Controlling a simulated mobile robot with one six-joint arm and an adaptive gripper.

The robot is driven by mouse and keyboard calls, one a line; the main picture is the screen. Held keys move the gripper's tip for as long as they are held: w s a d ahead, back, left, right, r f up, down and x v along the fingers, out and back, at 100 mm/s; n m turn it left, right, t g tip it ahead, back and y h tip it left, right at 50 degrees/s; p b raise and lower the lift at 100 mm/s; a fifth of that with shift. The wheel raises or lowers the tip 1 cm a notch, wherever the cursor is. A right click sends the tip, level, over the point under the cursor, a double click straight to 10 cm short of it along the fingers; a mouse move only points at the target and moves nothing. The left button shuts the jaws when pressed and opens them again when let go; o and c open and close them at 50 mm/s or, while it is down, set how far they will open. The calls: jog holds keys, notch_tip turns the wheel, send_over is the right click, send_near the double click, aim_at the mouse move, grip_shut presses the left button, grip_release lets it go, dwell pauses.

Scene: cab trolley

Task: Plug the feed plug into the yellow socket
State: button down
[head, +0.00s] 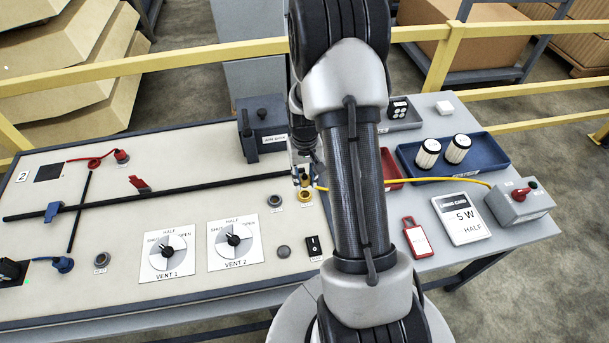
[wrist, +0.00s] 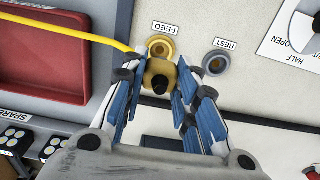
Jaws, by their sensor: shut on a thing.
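The yellow socket (wrist: 161,46), a round ring under the FEED label, shows in the wrist view; in the head view it is a small yellow ring (head: 305,196) on the panel. My gripper (wrist: 161,72) is shut on the yellow feed plug (wrist: 160,77), with a blue-lined finger on each side. The plug appears just below the socket in the wrist view, and the socket's opening shows clear of it. I cannot tell the height gap. In the head view my gripper (head: 303,178) is just behind the socket, partly hidden by my arm.
A grey REST socket (wrist: 216,63) sits beside the yellow one. The yellow cable (head: 440,179) runs right to a grey box (head: 520,203). A red tray (wrist: 55,50) and a dark box (head: 263,130) stand nearby. Vent dials (head: 235,242) lie in front.

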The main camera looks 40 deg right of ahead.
aim_at(305, 185)
jog(key=shift+f+b, duration=1.45)
jog(key=shift+f, duration=0.8)
jog(key=shift+f+b, duration=0.35)
jog(key=shift+f, duration=0.25)
jog(key=c, duration=1.2)
grip_release()
jog(key=shift+r, duration=0.15)
notch_tip(305, 185, up, 12)
jog(key=shift+f, duration=0.1)
jog(key=shift+o, duration=0.6)
jog(key=o, duration=1.1)
